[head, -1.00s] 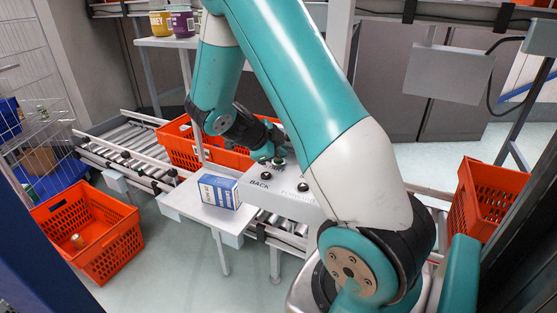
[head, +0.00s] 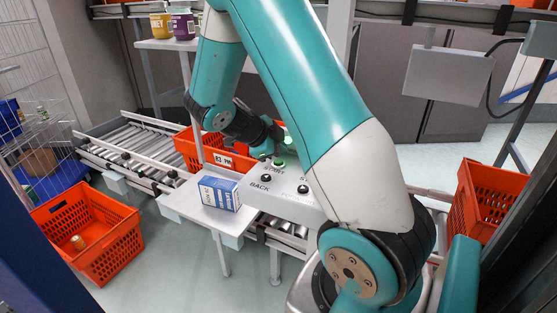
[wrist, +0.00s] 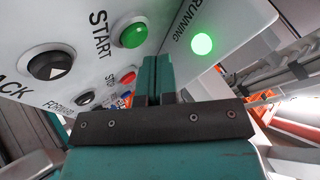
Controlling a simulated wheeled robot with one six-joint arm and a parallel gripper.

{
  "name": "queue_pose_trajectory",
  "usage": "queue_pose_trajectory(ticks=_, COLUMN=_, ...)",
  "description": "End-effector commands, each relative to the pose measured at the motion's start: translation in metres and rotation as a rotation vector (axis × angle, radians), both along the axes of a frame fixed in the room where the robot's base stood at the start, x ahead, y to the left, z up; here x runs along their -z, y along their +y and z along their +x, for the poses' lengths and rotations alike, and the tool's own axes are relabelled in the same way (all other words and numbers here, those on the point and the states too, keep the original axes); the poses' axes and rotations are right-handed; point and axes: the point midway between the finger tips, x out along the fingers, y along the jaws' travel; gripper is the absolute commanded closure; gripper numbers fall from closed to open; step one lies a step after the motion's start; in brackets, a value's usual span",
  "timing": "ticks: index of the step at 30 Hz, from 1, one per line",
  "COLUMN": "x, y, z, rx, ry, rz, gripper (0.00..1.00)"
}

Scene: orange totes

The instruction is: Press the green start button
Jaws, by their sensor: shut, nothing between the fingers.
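In the head view the button (head: 279,163) shows on the panel's far edge. My gripper (wrist: 157,62) is shut and empty. The round RUNNING lamp (wrist: 202,43) glows bright green. In the head view the gripper (head: 268,148) is just behind the button, partly hidden by my arm.
A black button (wrist: 50,66), a red button (wrist: 128,78) and a blue button (wrist: 126,94) share the panel. A blue-white box (head: 219,193) stands on the side shelf (head: 182,201). An orange tote (head: 190,151) sits on the roller conveyor (head: 135,142) behind the panel.

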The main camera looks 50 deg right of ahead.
Motion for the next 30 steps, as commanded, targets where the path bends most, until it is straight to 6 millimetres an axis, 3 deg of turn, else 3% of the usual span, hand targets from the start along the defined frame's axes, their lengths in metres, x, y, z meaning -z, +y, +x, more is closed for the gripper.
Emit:
queue_pose_trajectory(ticks=8, x=-0.002, y=0.000, z=0.000, rx=0.001, ry=-0.001, rz=0.000, gripper=1.00)
queue_pose_trajectory(ticks=22, x=-0.046, y=0.000, z=0.000, rx=0.000, ry=-0.003, rz=0.000, gripper=1.00)
queue_pose_trajectory(ticks=30, x=-0.050, y=0.000, z=0.000, rx=0.000, ry=0.000, rz=0.000, gripper=1.00)
